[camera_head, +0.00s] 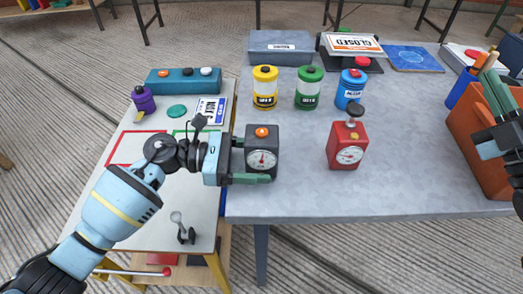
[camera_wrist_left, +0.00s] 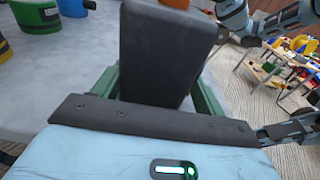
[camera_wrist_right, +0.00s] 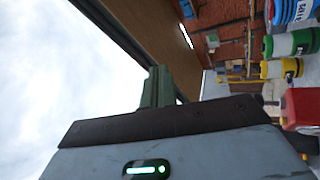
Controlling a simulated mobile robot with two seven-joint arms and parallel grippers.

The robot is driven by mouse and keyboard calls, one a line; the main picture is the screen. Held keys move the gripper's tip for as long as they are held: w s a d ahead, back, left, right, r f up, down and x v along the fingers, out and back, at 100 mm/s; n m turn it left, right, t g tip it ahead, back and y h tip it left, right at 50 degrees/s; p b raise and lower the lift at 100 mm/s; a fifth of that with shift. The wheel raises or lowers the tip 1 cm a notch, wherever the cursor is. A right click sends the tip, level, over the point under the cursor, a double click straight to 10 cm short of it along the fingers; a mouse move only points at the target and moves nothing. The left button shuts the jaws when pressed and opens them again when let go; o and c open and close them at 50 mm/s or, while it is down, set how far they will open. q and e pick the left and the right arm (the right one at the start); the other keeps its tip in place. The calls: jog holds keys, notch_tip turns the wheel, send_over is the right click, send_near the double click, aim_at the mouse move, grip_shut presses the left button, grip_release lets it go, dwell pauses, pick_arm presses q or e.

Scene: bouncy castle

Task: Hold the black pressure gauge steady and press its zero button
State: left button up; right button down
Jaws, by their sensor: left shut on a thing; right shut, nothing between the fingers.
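The black pressure gauge (camera_head: 262,158) has a white round dial on its front and an orange zero button (camera_head: 262,132) on top. It stands upright at the left edge of the grey table. My left gripper (camera_head: 252,160) is shut on the gauge from the left, one green finger across its lower front. In the left wrist view the gauge's dark body (camera_wrist_left: 160,55) fills the space between the green fingers, with part of the orange button (camera_wrist_left: 175,3) at the top edge. My right gripper (camera_head: 497,95) is at the far right, shut and empty, away from the gauge.
A red gauge (camera_head: 346,150) stands right of the black one. Yellow (camera_head: 265,88), green (camera_head: 309,88) and blue (camera_head: 350,90) canisters stand behind. An orange box (camera_head: 478,135) is near my right gripper. A white side table (camera_head: 150,185) is at left.

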jog(key=w+a+f+m+g+h, duration=0.1)
jog(key=w+a+f+m+g, duration=0.15)
jog(key=w+a+m, duration=0.4)
notch_tip(320, 180, up, 3)
jog(key=n+g, duration=0.5)
jog(key=g, duration=0.8)
send_over(267, 137)
jog(key=shift+m, duration=0.25)
jog(key=shift+f, duration=4.55)
jog(key=shift+f, duration=0.15)
